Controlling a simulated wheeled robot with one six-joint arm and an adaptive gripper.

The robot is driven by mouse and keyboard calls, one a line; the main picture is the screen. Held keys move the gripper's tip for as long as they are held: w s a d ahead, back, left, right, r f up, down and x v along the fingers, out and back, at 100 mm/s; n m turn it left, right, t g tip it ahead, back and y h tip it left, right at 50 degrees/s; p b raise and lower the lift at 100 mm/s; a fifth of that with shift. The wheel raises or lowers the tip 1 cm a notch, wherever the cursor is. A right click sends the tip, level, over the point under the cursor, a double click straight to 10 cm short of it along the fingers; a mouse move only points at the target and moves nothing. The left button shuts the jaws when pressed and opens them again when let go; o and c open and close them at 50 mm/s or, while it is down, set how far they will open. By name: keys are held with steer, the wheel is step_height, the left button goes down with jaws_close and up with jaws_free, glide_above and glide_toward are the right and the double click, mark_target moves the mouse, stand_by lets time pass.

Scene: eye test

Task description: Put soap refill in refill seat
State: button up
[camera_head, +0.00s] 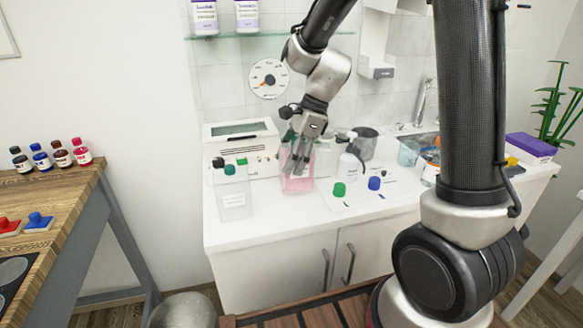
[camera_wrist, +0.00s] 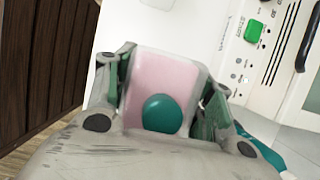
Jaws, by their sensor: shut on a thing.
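A translucent bottle with pink contents (camera_head: 297,183), apparently the soap refill, is upright at the white counter in the head view. In the wrist view the pink bottle (camera_wrist: 150,85) shows a round teal cap (camera_wrist: 161,114) facing the camera. My gripper (camera_head: 299,163) comes down on it from above, and its fingers are shut on the bottle's two sides. I cannot tell whether the bottle's base touches the counter. A white wall dispenser (camera_head: 377,48) hangs behind to the right; I cannot tell whether it holds the refill seat.
A clear bottle with a green cap (camera_head: 234,198) stands to the left. A white machine (camera_head: 240,133) is behind it. A spray bottle (camera_head: 351,163) and a green cap (camera_head: 339,189) are close on the right. The counter's front strip (camera_head: 270,226) is clear.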

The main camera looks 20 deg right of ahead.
steer(key=shift+f, duration=1.5)
steer(key=shift+f, duration=0.1)
steer(key=o, duration=1.1)
steer(key=shift+o, duration=0.2)
